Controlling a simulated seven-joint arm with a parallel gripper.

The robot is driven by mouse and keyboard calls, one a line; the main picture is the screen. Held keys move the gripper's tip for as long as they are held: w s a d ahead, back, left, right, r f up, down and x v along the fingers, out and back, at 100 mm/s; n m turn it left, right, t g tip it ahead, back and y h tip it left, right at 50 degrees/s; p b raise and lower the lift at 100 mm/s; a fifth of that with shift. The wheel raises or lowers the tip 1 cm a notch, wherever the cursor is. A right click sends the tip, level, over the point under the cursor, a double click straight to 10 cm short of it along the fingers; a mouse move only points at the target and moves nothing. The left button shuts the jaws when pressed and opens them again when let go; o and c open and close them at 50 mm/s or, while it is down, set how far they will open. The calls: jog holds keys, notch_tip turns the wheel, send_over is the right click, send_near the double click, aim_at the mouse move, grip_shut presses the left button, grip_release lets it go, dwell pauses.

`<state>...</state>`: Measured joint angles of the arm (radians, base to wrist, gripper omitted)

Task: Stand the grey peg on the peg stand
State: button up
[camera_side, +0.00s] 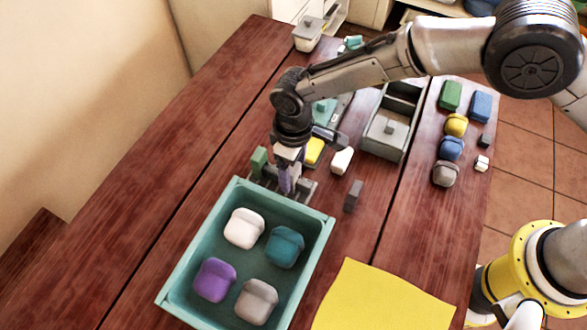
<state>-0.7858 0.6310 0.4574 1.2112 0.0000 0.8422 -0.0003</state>
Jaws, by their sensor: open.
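A dark grey peg (353,196) stands on the wooden table, right of my gripper and apart from it. The peg stand (306,190) is a low grey piece behind the teal crate, partly hidden by my gripper. A green peg (259,160) is upright at the stand's left end. A purple peg (285,180) is upright at the middle of the stand, directly under my gripper. My gripper (289,172) is open and points down at the purple peg; whether its fingers touch the peg is hidden.
A teal crate (190,249) with several rounded lumps stands in front of the stand. A yellow cloth (380,300) lies at front right. A grey-green box (388,137), a white block (342,160) and a yellow block (314,150) are behind. Several coloured blocks line the right edge.

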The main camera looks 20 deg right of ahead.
notch_tip(320, 180, up, 12)
jog(key=w+d+r+m+t+y, duration=0.1)
jog(key=w+d+r+m+t, duration=0.25)
jog(key=d+r, duration=1.35)
jog(key=s+d+r+m+t, duration=0.1)
jog(key=s+d+r+m, duration=0.15)
jog(key=s+d, duration=0.35)
jog(key=s+d+r+m+t, duration=0.1)
jog(key=s+d+r, duration=0.25)
jog(key=d, duration=0.45)
jog(key=s+d+f+m, duration=0.1)
jog(key=s+d+f, duration=0.2)
jog(key=s, duration=0.4)
jog(key=s+d+f+m+h, duration=0.1)
jog(key=s+d+f, duration=0.2)
jog(key=s+f, duration=0.3)
jog(key=shift+s+f, duration=0.3)
jog(key=shift+s, duration=0.45)
